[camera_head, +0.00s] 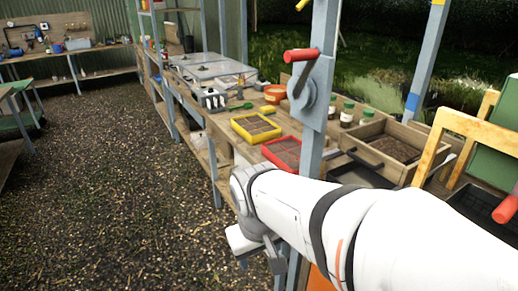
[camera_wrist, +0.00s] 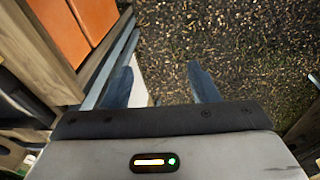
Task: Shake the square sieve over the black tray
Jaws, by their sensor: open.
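The square sieve (camera_head: 412,143) appears to be the wooden-framed box of brown soil on the bench at right, with a dark handle toward the left. A black tray (camera_head: 352,174) shows in part just below and in front of it. My arm and a post hide some of this area. In the wrist view my gripper (camera_wrist: 160,86) is open and empty, its two fingers apart over the gravel floor. It is off the front of the bench, apart from the sieve and tray, neither of which I can make out in the wrist view.
A grey post with a red-handled crank (camera_head: 301,56) stands before the bench. Jars (camera_head: 347,115) stand behind. A wooden frame (camera_head: 470,127) is at right. The gravel floor at left is clear.

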